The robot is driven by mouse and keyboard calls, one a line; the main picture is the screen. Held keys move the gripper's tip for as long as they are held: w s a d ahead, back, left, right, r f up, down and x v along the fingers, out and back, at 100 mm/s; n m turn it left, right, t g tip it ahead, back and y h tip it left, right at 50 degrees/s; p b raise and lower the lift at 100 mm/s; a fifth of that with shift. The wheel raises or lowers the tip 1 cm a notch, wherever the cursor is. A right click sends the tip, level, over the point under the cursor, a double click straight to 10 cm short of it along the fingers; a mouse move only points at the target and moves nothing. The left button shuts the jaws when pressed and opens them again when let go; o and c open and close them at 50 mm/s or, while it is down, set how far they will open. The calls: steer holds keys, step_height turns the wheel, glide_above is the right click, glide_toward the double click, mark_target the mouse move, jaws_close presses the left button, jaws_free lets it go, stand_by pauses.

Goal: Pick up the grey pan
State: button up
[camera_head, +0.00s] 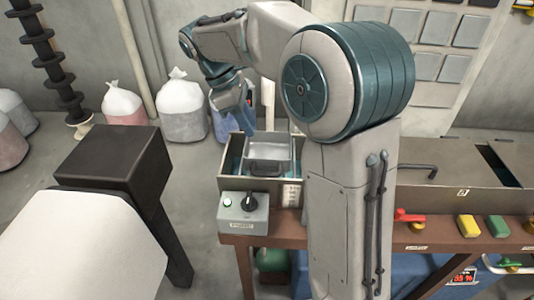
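The grey pan (268,146) looks like a shallow square metal tray with a dark handle (266,168) on its near side. It sits inside an open beige box (234,188) on the bench, left of my arm. My gripper (247,122) hangs at the box's far left corner, beside the pan's back left side. My arm's links hide part of it, and its fingertips are too small to make out, so I cannot tell whether it is open or touches the pan.
A grey control box (243,213) with a black knob stands in front of the beige box. A dark block on a post (112,160) stands at left. Filled sacks (182,106) stand behind on the floor. Coloured blocks (468,226) lie along the bench's right front edge.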

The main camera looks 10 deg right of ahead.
glide_above(267, 160)
steer(key=a, duration=0.2)
steer(key=f, duration=0.7)
steer(key=shift+w+d+f, duration=0.15)
steer(key=shift+w+d, duration=0.1)
steer(key=shift+a+p+x, duration=0.2)
steer(key=shift+p+x, duration=0.4)
steer(key=shift+x, duration=2.1)
steer(key=shift+w+f, duration=0.1)
jaws_close()
